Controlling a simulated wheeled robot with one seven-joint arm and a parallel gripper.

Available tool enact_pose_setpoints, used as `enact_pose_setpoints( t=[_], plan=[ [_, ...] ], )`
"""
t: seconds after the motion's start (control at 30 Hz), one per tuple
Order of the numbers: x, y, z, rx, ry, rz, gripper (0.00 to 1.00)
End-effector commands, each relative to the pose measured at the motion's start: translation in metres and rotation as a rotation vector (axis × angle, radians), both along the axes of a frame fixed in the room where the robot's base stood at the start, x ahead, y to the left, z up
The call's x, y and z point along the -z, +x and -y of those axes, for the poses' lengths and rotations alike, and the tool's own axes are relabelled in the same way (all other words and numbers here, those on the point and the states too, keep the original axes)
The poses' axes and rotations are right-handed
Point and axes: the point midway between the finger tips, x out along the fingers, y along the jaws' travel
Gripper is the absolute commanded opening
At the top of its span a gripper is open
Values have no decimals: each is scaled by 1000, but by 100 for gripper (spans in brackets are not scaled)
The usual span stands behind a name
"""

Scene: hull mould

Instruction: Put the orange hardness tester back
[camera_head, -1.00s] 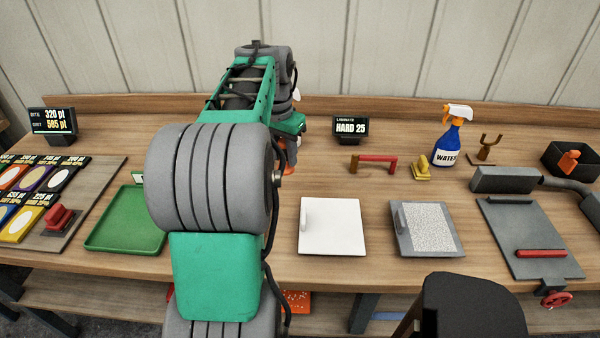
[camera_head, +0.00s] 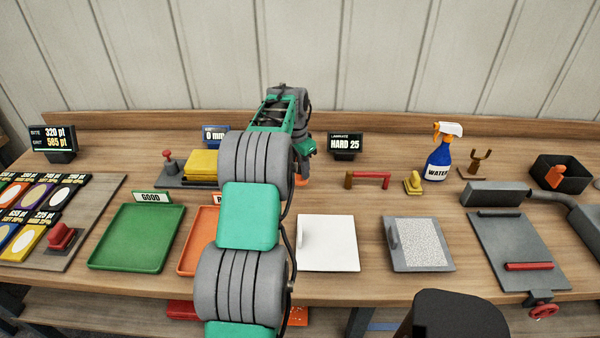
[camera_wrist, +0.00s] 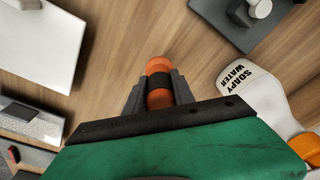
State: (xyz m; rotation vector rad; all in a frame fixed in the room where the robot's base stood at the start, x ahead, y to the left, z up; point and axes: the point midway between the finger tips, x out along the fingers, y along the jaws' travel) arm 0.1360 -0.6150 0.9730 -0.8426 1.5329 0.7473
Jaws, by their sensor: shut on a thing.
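The orange hardness tester (camera_wrist: 159,68), with a black band around it, is between the two grey fingers of my gripper (camera_wrist: 158,95) in the wrist view. The gripper is shut on it. In the head view only a small orange part of the tester (camera_head: 301,181) shows, just right of my arm and in front of the HARD 25 display (camera_head: 345,146). The fingers are mostly hidden there by my arm. Whether the tester touches the bench I cannot tell.
A soapy water bottle (camera_wrist: 252,95) stands close right of the gripper in the wrist view. A black bin (camera_head: 580,186) holds an orange item.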

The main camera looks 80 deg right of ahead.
Motion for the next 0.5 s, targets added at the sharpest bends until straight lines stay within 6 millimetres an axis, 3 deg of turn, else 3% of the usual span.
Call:
enact_pose_setpoints(
  t=[0.23, 0.5],
  plan=[
    [32, 3, 4, 0, 0, 0, 0],
    [38, 3, 4, 0, -1, 0, 0]
  ],
)
